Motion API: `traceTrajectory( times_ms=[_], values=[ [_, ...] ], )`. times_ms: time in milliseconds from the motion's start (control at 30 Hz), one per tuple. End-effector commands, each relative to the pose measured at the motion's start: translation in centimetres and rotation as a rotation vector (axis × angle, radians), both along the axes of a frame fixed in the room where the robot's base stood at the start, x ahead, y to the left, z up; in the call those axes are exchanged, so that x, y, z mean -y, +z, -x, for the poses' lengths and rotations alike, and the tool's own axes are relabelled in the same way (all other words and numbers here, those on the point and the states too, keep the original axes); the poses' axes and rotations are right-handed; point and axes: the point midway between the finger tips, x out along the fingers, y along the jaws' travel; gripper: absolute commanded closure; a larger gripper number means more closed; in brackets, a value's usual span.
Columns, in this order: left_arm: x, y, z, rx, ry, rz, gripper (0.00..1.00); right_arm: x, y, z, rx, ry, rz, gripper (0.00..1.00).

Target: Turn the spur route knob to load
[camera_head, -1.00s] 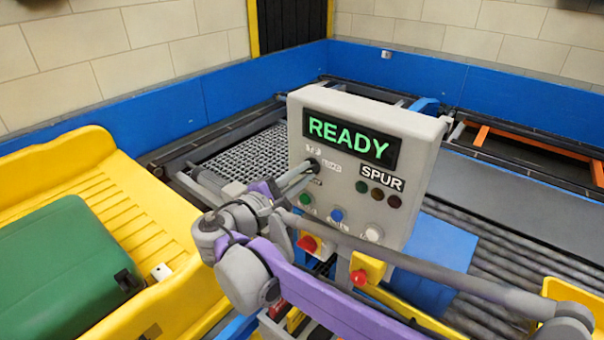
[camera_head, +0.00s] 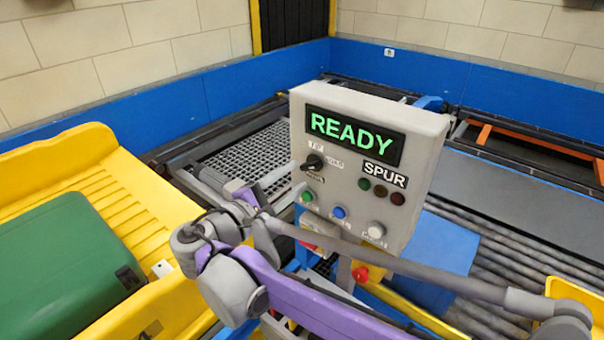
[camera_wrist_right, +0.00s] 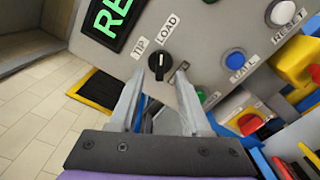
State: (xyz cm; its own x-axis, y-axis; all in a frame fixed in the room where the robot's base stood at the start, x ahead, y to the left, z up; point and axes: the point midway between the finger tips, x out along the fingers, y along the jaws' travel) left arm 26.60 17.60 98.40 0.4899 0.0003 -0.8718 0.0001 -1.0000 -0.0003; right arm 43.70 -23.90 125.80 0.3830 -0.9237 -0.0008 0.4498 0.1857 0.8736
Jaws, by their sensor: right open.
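The spur route knob (camera_head: 313,162) is a small black knob on the grey control panel (camera_head: 410,225), under a green READY display (camera_head: 352,135). In the right wrist view the knob (camera_wrist_right: 158,66) sits beside the labels TIP (camera_wrist_right: 139,48) and LOAD (camera_wrist_right: 168,27); its ridge runs roughly up and down in that picture, and I cannot tell for sure which label it points to. My right gripper (camera_head: 294,178) is open and empty, just left of the panel. In the wrist view its fingers (camera_wrist_right: 157,85) stand apart on either side below the knob, not closed on it. My left gripper is out of view.
Green (camera_head: 307,196), blue (camera_head: 339,212) and white (camera_head: 376,230) buttons sit below the knob. A red-and-yellow switch (camera_wrist_right: 245,122) is lower on the panel. A yellow tipper (camera_head: 120,190) with a green case (camera_head: 60,250) stands left; rollers (camera_head: 500,250) lie right.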

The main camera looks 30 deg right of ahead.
Motion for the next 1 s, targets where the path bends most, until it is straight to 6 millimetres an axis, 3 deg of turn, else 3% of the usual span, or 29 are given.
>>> traceTrajectory(
  times_ms=[200, 400, 1000],
  values=[
    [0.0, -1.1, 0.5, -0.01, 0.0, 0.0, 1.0, -4.1, -0.3, 1.7, -0.002, 0.005, -0.001, 0.53],
    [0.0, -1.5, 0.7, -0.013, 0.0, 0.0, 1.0, -6.0, -0.2, 2.5, -0.001, 0.001, 0.0, 0.53],
    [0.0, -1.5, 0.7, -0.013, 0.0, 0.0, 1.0, -5.7, -0.8, 2.9, -0.009, -0.001, -0.028, 0.53]
  ],
)
